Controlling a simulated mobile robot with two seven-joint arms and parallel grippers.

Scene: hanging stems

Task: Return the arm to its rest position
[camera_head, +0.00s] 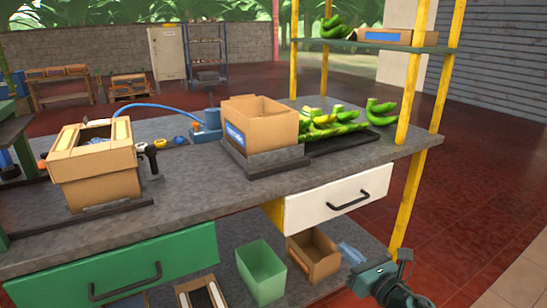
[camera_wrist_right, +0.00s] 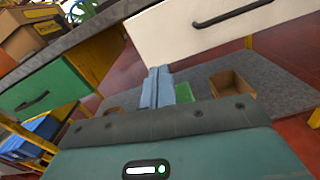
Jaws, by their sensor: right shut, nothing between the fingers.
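My right gripper (camera_head: 348,250) shows at the lower right of the head view, in front of the workbench and below the white drawer. Its pale blue fingers are shut together with nothing between them. In the right wrist view, the shut fingers (camera_wrist_right: 158,78) point toward the lower shelf under the bench. They look apart from the boxes there, though the distance is hard to judge. My left gripper is not in view.
The grey workbench (camera_head: 215,178) holds cardboard boxes (camera_head: 262,125) and green bananas (camera_head: 330,122). Below are a white drawer (camera_head: 335,200), a green drawer (camera_head: 120,265), a green bin (camera_head: 262,272) and a brown box (camera_head: 314,256). A yellow post (camera_head: 407,195) stands close by. Red floor lies open at right.

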